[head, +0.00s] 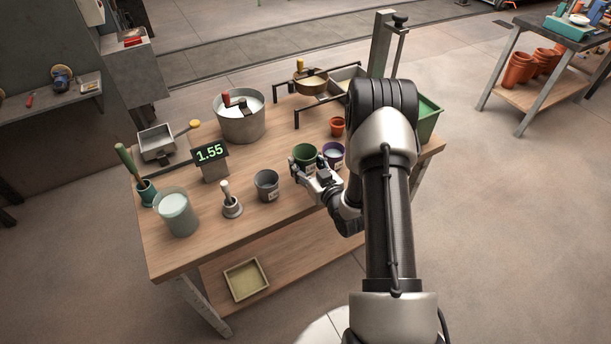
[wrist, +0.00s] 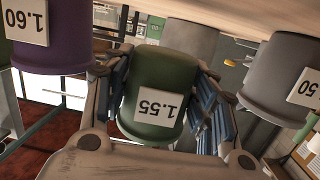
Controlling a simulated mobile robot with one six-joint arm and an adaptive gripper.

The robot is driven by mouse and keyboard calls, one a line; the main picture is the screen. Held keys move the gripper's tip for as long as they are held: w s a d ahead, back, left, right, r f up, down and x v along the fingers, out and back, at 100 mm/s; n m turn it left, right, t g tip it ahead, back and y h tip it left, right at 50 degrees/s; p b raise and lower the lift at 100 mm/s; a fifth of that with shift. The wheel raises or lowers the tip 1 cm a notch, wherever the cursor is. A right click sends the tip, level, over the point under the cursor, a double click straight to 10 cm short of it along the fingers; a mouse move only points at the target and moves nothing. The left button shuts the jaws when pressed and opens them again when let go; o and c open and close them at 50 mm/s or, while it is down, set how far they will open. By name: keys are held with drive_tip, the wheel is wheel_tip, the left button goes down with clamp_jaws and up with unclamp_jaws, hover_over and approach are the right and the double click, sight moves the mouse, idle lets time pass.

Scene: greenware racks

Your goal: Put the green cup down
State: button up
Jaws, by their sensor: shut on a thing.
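The green cup (head: 304,154), labelled 1.55, is between the fingers of my gripper (head: 317,172) over the workbench (head: 300,225). In the wrist view, which is upside down, the two blue finger pads press on both sides of the green cup (wrist: 160,85). The cup looks upright. A grey shape shows between its base and the tabletop (wrist: 250,12), so it seems held a little above the wood.
A purple cup (head: 334,152), labelled 1.60, is close beside the green cup. A grey cup (head: 267,184) stands to the left, with bare wood between. A display (head: 210,153) reads 1.55. A bucket (head: 240,125) and small terracotta pot (head: 337,126) stand behind.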

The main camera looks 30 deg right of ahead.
drive_tip(key=shift+f+b, duration=0.6)
drive_tip(key=shift+f, duration=1.5)
drive_tip(key=shift+f, duration=0.1)
drive_tip(key=o, duration=1.1)
drive_tip(key=shift+o, duration=0.2)
